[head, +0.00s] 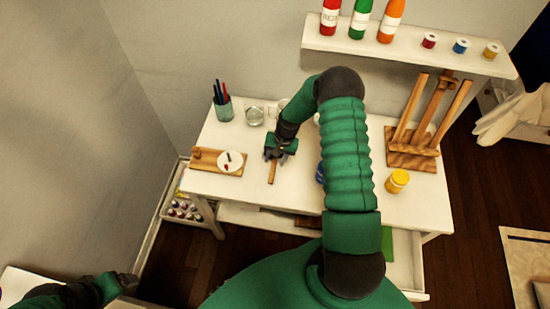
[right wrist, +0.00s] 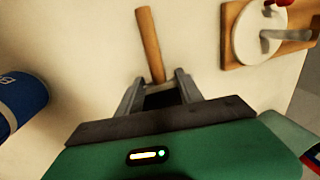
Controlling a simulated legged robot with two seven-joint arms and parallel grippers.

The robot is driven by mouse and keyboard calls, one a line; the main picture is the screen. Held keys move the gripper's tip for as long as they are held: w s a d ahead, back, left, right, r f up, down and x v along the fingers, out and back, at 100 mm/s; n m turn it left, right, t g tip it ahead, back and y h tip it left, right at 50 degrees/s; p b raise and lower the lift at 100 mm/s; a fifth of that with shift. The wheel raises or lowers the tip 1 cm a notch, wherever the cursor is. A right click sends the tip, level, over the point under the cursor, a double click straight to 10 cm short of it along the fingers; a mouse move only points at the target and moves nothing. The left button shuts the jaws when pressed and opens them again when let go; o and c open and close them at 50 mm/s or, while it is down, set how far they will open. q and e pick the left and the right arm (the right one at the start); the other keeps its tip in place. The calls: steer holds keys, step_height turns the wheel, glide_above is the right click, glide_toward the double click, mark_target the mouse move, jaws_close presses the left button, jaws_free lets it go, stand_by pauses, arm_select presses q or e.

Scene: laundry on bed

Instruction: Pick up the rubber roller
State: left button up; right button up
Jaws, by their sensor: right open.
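A wooden handle (head: 273,172), which looks like the rubber roller's, lies on the white table and points toward the front edge. My right gripper (head: 277,155) is low over its far end, which is hidden. In the right wrist view the handle (right wrist: 150,45) runs in between the two fingers of the open right gripper (right wrist: 158,82). Whether the fingers touch it, I cannot tell. My left gripper (head: 124,282) is at the lower left, away from the table, its fingers too dark to read.
A wooden board (head: 203,166) with a white disc (head: 230,160) lies left of the handle. A pen cup (head: 223,108) and glass jar (head: 254,117) stand behind. A blue container (right wrist: 20,98), yellow jar (head: 397,181) and easel (head: 412,158) are to the right in the head view.

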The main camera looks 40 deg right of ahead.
steer(key=shift+c, duration=1.1)
jaws_close()
steer(key=shift+r, duration=0.1)
